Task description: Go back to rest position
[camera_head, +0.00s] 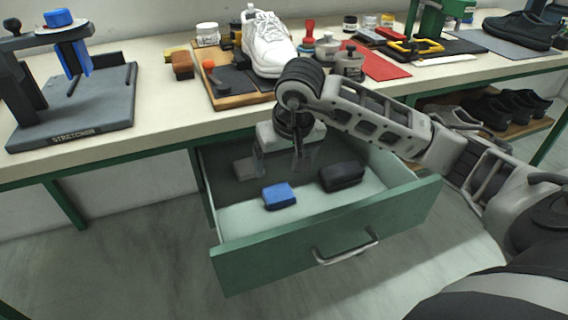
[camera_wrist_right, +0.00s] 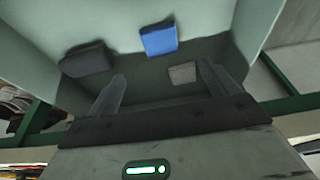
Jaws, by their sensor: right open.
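My right gripper (camera_head: 284,162) is open and empty above the open green drawer (camera_head: 240,268). Its two fingers also show in the right wrist view (camera_wrist_right: 162,88), pointing into the drawer. A blue block (camera_head: 279,196) lies on the drawer floor in front of the gripper, apart from the fingers; it also shows in the right wrist view (camera_wrist_right: 158,38). A black block (camera_head: 342,176) lies to its right. A small grey block (camera_head: 244,168) lies toward the back left of the drawer, partly in shadow. My left gripper is not in view.
The workbench (camera_head: 150,118) runs behind the drawer. On it are a stretcher (camera_head: 75,112), a white shoe (camera_head: 268,45), a red mat (camera_head: 385,66) and several jars and tools. The drawer handle (camera_head: 345,250) sticks out at the front. Dark shoes (camera_head: 490,108) stand on a lower shelf at right.

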